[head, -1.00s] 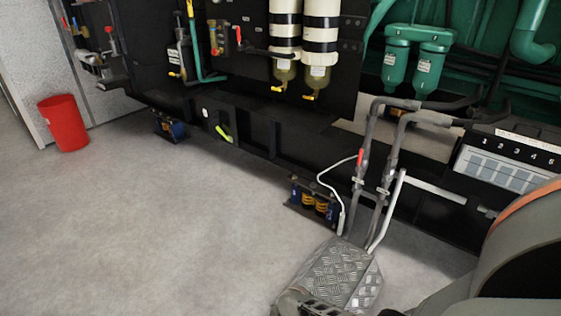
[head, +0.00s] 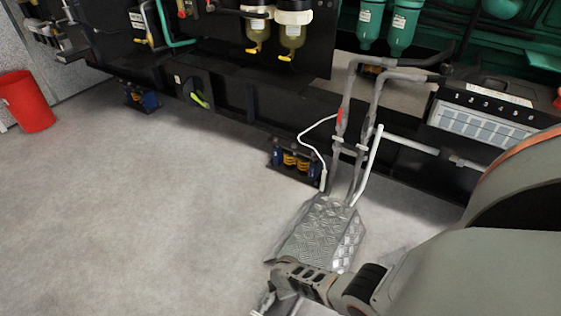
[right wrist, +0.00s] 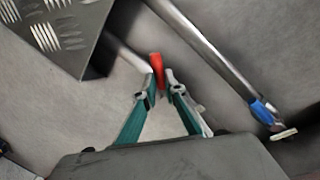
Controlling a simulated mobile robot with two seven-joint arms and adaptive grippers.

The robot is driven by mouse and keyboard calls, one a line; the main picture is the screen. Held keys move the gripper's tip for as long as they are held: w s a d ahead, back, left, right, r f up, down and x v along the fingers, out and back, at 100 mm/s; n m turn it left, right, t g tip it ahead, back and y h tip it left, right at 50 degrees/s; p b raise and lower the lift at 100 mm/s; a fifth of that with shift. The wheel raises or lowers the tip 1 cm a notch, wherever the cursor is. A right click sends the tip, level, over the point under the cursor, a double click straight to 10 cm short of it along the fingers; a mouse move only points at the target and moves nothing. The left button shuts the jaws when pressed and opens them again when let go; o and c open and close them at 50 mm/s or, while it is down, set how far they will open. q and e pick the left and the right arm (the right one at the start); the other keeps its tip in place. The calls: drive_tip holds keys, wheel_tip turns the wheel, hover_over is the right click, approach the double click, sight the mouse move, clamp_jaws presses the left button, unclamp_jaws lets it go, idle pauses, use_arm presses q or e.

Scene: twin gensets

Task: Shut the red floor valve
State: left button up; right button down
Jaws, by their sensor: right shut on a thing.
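A red handle (right wrist: 157,68) shows in the right wrist view, near the end of a light pipe beside a tread plate. My right gripper (right wrist: 162,82) has its two fingers on either side of this handle and is shut on it. The fingers hide the handle's lower part. In the head view my right arm comes in from the right, with the gripper (head: 268,297) low at the bottom edge, just in front of the tread plate. The red handle cannot be made out there. My left gripper is not in view.
The tread plate (head: 318,235) covers the floor beside the grey pipes (head: 348,145), which carry another red lever (head: 340,117). A blue-handled part (right wrist: 262,109) lies on a metal pipe to the right. A red bin (head: 28,101) stands far left. The floor at left is clear.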

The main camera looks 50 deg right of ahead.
drive_tip(key=shift+s+a+m+g+h, duration=0.3)
drive_tip(key=shift+a+m, duration=0.35)
drive_tip(key=shift+m, duration=1.05)
drive_tip(key=shift+s+a+m+g+h, duration=0.1)
drive_tip(key=shift+s+a+m+g, duration=0.3)
drive_tip(key=shift+m, duration=1.3)
drive_tip(key=shift+s+a+m+g+h, duration=0.1)
drive_tip(key=shift+s+a+m+h, duration=0.2)
drive_tip(key=shift+a+m, duration=1)
drive_tip(key=shift+d+m, duration=0.45)
drive_tip(key=shift+m, duration=0.05)
drive_tip(key=c, duration=2.1)
unclamp_jaws()
drive_tip(key=shift+r, duration=0.1)
